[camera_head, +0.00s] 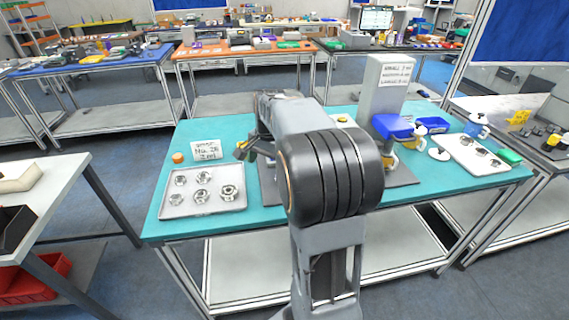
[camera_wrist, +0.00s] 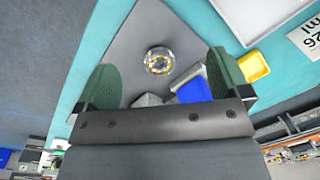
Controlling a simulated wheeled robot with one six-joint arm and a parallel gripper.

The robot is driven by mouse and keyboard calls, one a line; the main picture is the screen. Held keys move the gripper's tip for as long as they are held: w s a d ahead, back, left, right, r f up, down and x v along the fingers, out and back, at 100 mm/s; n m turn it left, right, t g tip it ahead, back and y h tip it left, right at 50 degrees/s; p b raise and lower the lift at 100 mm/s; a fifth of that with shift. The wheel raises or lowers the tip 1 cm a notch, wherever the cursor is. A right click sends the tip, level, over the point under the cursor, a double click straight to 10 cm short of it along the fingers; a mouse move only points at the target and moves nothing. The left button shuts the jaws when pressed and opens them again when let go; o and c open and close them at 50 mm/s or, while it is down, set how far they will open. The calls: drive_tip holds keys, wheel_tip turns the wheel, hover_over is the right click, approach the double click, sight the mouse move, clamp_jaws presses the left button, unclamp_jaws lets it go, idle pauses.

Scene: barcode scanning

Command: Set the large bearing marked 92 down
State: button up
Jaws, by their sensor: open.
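A round metal bearing (camera_wrist: 158,60) with a bright ring of balls lies on a grey plate (camera_wrist: 143,28) in the wrist view. No number can be read on it. My gripper (camera_wrist: 161,62) is open, with one green-padded finger on each side of the bearing and a visible gap to both. In the head view my own arm covers the middle of the table, and the bearing cannot be made out there.
A tray (camera_head: 187,211) of several metal parts and a handwritten sign (camera_head: 206,150) stand at the left of the teal table. A grey column (camera_head: 383,90), blue bins (camera_head: 391,127) and another white tray (camera_head: 462,143) are at the right. A yellow object (camera_wrist: 253,66) lies near one finger.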

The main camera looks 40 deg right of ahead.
drive_tip(key=w+d+r+m+p, duration=0.25)
drive_tip(key=d+m, duration=0.25)
drive_tip(key=d, duration=0.5)
drive_tip(key=shift+m+g+y, duration=0.4)
drive_tip(key=f, duration=0.5)
drive_tip(key=a+f, duration=0.1)
drive_tip(key=f, duration=0.1)
drive_tip(key=shift+w+f+p, duration=0.15)
drive_tip(key=shift+f+p, duration=0.25)
drive_tip(key=shift+w+a+f+p, duration=0.1)
drive_tip(key=shift+f+p, duration=0.1)
drive_tip(key=shift+f, duration=0.8)
drive_tip(key=shift+s+a+f+p, duration=0.1)
drive_tip(key=shift+a+f+p, duration=0.1)
drive_tip(key=shift+f, duration=0.75)
drive_tip(key=shift+w+a+f+p, duration=0.1)
drive_tip(key=shift+f+p, duration=0.1)
drive_tip(key=shift+f, duration=0.8)
drive_tip(key=shift+d, duration=0.1)
drive_tip(key=c, duration=1.3)
drive_tip(key=shift+o, duration=0.2)
drive_tip(key=shift+r, duration=0.1)
